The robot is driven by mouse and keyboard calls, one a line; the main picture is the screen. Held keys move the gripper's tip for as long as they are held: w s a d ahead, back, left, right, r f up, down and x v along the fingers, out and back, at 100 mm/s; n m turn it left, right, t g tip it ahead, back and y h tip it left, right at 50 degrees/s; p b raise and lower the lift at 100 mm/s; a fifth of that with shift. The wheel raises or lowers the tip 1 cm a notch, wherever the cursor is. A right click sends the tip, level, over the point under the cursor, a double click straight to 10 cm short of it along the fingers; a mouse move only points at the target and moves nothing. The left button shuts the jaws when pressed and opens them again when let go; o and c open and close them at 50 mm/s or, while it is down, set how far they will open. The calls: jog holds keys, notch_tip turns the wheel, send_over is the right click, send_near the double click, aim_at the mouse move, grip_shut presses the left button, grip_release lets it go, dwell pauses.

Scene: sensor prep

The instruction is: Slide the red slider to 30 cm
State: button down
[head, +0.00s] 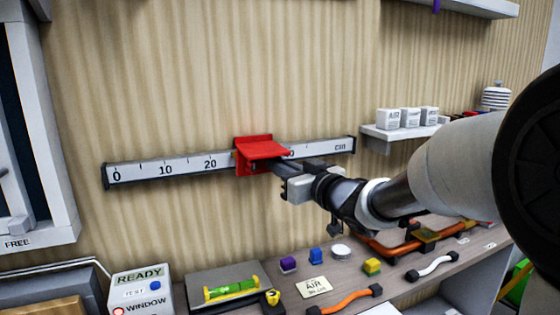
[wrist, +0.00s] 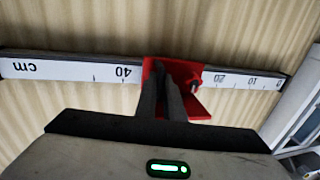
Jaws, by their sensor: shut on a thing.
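The red slider (head: 261,153) sits on a wall-mounted ruler rail (head: 187,168) marked in cm. In the head view its left edge is just right of the 20 mark, and it covers the scale around 30. The wrist view shows the slider (wrist: 186,87) upside down between the 40 and 20 marks. My gripper (head: 278,166) reaches in from the right and is shut on the slider's projecting part. In the wrist view its dark fingers (wrist: 165,88) are close together against the red piece and hide part of it.
Below is a bench (head: 330,283) with small blocks, a spirit level (head: 232,288), handles and a READY/WINDOW box (head: 143,290). A shelf (head: 400,132) with white boxes is on the wall at the right. The rail is clear on both sides of the slider.

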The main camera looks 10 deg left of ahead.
jog(key=w+d, duration=0.1)
jog(key=w+d+p, duration=0.1)
jog(key=d, duration=0.2)
jog(key=shift+w+d, duration=0.3)
jog(key=shift+w, duration=0.1)
jog(key=c, duration=2.2)
grip_release()
jog(key=shift+o, duration=0.2)
jog(key=p+v, duration=0.2)
jog(key=v, duration=1.5)
jog(key=shift+s, duration=0.15)
jog(key=shift+d, duration=0.1)
